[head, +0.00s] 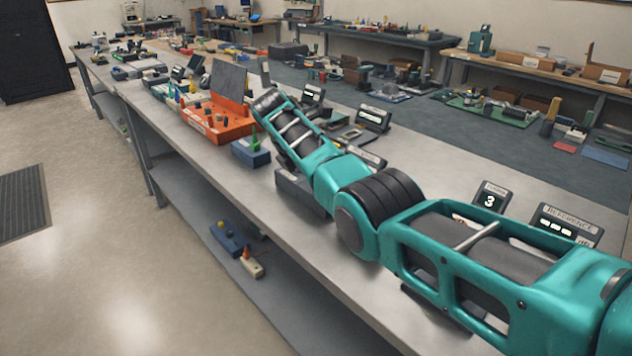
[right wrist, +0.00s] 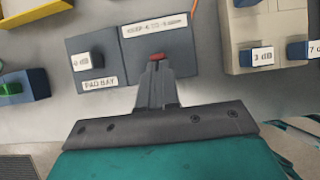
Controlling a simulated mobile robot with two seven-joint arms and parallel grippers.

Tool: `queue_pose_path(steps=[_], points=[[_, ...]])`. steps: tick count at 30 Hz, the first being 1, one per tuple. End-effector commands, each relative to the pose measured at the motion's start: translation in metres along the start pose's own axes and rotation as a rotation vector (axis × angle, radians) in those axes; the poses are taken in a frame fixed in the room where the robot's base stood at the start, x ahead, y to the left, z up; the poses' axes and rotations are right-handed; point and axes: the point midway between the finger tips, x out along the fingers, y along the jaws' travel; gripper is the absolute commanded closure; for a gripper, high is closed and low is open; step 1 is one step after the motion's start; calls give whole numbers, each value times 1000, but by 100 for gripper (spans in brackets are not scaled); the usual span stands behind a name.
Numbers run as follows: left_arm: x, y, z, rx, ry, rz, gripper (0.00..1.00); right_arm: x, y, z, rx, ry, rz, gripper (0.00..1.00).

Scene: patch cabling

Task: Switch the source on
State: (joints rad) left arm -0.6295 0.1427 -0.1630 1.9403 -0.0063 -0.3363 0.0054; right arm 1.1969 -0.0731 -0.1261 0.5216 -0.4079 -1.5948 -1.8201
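In the right wrist view my right gripper (right wrist: 158,72) points at a dark grey box (right wrist: 180,58) with a label that seems to read "KEEP 4 TO 6". Its narrow fingers look closed together. A small red part (right wrist: 157,57) on this box shows right at the fingertips; I cannot tell whether they touch it. Beside it is a plate marked "PAD BAY" (right wrist: 98,84) with a "4 dB" plug (right wrist: 85,63). In the head view my right arm crosses the bench and its fingers are hidden. I cannot tell which unit is the source. My left gripper is not in view.
In the right wrist view a beige box (right wrist: 240,40) with "3 dB" and "7 d…" plugs stands at right, a blue block (right wrist: 38,84) at left. In the head view an orange box (head: 222,125), a "3" display (head: 490,197) and a "REFERENCE" display (head: 565,225) stand on the bench.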

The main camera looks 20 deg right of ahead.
Motion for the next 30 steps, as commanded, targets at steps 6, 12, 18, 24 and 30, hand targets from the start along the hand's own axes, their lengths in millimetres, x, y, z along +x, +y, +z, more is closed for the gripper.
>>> queue_pose_path(steps=[6,12,18,24,30], points=[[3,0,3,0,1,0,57,4,4,2,-3,117,-3,100],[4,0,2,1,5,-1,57,4,5,4,-4,114,-4,100],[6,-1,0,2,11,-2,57,4,5,5,-4,115,-6,100],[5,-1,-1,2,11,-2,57,4,5,5,-5,115,-6,100],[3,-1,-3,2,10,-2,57,1,5,6,-5,115,-6,100]])
